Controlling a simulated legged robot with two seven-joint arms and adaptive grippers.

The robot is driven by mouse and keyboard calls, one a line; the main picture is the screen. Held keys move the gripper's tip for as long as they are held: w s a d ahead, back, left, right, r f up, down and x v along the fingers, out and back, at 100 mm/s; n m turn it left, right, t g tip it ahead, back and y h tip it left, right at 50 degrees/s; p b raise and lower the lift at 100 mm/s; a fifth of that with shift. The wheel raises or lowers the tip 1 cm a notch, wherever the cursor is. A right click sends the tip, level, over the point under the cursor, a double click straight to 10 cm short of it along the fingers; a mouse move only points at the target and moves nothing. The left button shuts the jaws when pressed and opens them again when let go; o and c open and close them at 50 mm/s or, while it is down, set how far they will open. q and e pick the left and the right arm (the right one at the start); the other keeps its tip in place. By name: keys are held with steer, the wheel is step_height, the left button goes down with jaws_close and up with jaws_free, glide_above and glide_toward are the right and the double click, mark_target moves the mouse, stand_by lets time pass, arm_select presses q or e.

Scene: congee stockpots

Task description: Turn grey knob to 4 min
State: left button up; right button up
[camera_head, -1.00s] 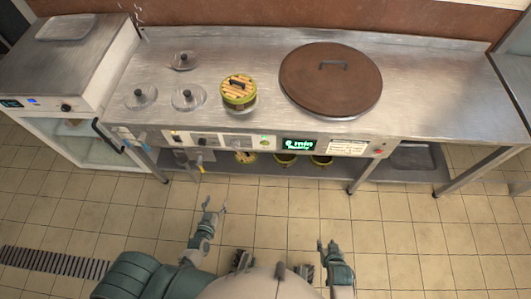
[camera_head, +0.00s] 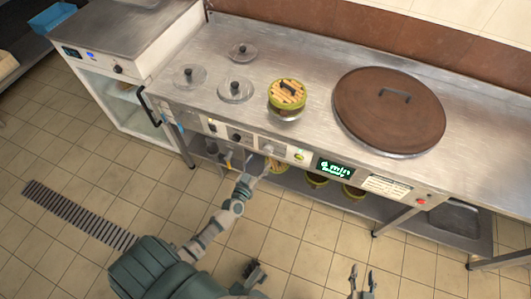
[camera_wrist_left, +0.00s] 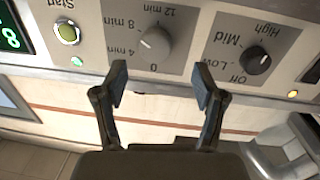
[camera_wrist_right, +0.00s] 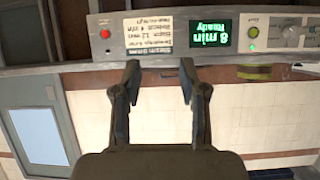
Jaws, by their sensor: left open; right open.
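The grey knob (camera_wrist_left: 155,44) is on the front control panel and shows upside down in the left wrist view, ringed by 0, 4, 8 and 12 min labels. Its exact pointer setting is hard to tell. It shows small in the head view (camera_head: 268,149). My left gripper (camera_head: 258,168) is open and empty just in front of the panel. In the left wrist view its fingers (camera_wrist_left: 162,85) are spread below the knob, apart from it. The display (camera_wrist_right: 211,32) reads 8 min Ready in the right wrist view. My right gripper (camera_head: 362,280) is open and empty, well away from the panel.
A black knob (camera_wrist_left: 256,60) marked Off to High and a green Start button (camera_wrist_left: 67,33) flank the grey knob. A red button (camera_wrist_right: 105,33) is farther along the panel. A large brown lid (camera_head: 390,115) and a steamer basket (camera_head: 287,95) are on the counter.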

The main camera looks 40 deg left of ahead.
mark_target(267, 151)
arm_select(q)
steer(key=w, duration=0.2)
steer(key=w+b, duration=0.1)
steer(key=w, duration=0.2)
steer(key=shift+d+r, duration=0.15)
steer(key=shift+d, duration=0.05)
steer(key=shift+w+a, duration=0.2)
steer(key=shift+a, duration=0.35)
steer(key=c, duration=0.8)
steer(key=shift+d, duration=0.15)
steer(key=c, duration=0.4)
steer(key=shift+o, duration=0.2)
steer(key=shift+d, duration=0.15)
arm_select(e)
steer(key=shift+w+r+t+y, duration=0.3)
steer(key=shift+w+r+t, duration=0.7)
steer(key=shift+r+t, duration=0.2)
